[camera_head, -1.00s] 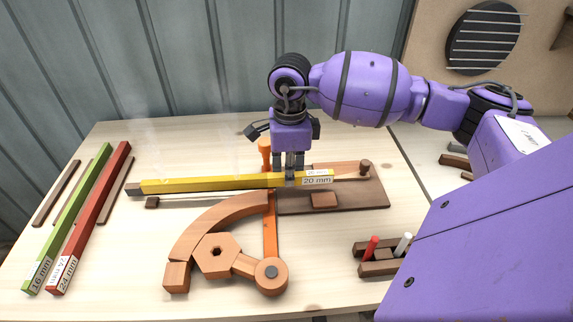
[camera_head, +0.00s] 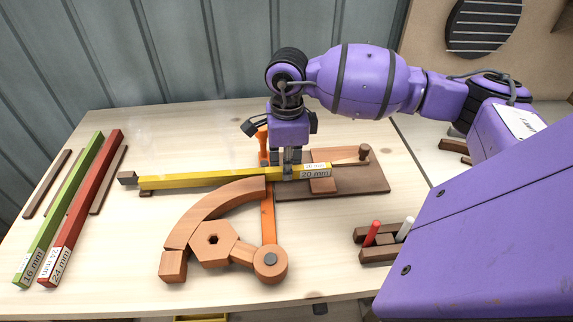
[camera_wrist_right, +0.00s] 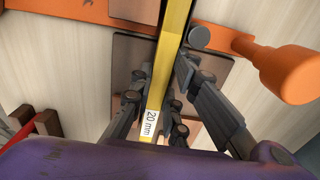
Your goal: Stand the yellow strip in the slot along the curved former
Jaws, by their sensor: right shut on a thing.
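The yellow strip (camera_head: 215,179), labelled 20 mm, lies level from left to right behind the curved former (camera_head: 215,208). My right gripper (camera_head: 288,172) is shut on the strip near its labelled right end. In the right wrist view the yellow strip (camera_wrist_right: 172,65) runs between the two fingers of my right gripper (camera_wrist_right: 172,88). An orange bar (camera_head: 268,217) runs front to back beside the former's right end and passes under the strip. I cannot make out the slot along the former. My left gripper is not in view.
A green strip (camera_head: 62,205) and a red strip (camera_head: 85,200) lie at the left among brown bars. A brown board (camera_head: 350,187) with a peg lies under the strip's right end. A wooden holder (camera_head: 378,255) with a red and a white stick stands front right. The front left table is clear.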

